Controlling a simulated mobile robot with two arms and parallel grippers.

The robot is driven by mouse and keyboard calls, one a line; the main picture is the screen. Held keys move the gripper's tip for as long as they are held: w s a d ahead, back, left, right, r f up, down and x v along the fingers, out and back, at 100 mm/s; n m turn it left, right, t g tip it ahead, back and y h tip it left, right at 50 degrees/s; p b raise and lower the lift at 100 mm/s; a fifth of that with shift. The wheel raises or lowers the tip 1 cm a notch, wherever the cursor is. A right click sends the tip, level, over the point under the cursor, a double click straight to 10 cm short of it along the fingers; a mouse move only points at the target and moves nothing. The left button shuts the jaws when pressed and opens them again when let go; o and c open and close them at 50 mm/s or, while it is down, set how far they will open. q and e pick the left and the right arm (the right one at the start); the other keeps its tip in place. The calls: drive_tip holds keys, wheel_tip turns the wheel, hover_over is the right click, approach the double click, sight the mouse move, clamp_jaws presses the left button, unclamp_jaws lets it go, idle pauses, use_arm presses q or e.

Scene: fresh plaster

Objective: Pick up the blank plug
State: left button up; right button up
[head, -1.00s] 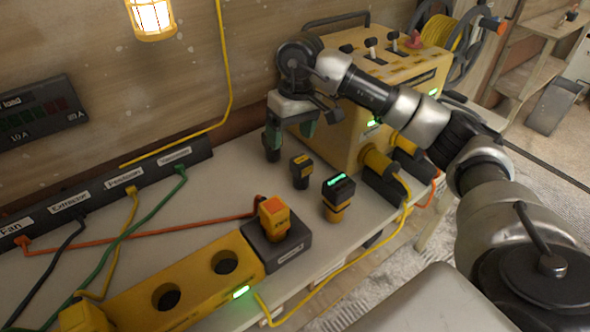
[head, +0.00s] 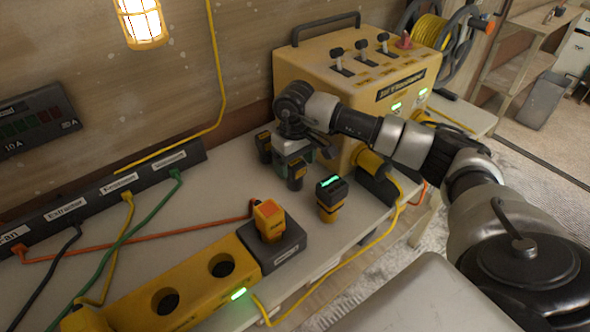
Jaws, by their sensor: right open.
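My right gripper (head: 295,160) is low over the workbench, its green-tinted fingers open. A small dark plug with a yellow mark (head: 297,176) stands at the fingers, partly covered by them; I cannot tell whether they touch it. A similar dark plug (head: 263,144) stands just left of the gripper. A black and yellow plug with a lit green top (head: 331,198) stands upright to the right and nearer. No readable lettering shows which of these is the blank plug. My left gripper is not in view.
An orange plug (head: 268,217) sits in a dark block beside the yellow socket strip (head: 190,290). A yellow power box (head: 345,75) with switches stands behind my right arm. A labelled black strip (head: 95,200) with coloured cables runs along the wall. Bench between is clear.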

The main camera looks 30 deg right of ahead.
drive_tip(key=shift+f, duration=0.25)
drive_tip(key=c, duration=1)
wheel_tip(320, 180, up, 10)
drive_tip(key=shift+r+b, duration=0.1)
drive_tip(key=shift+b, duration=0.7)
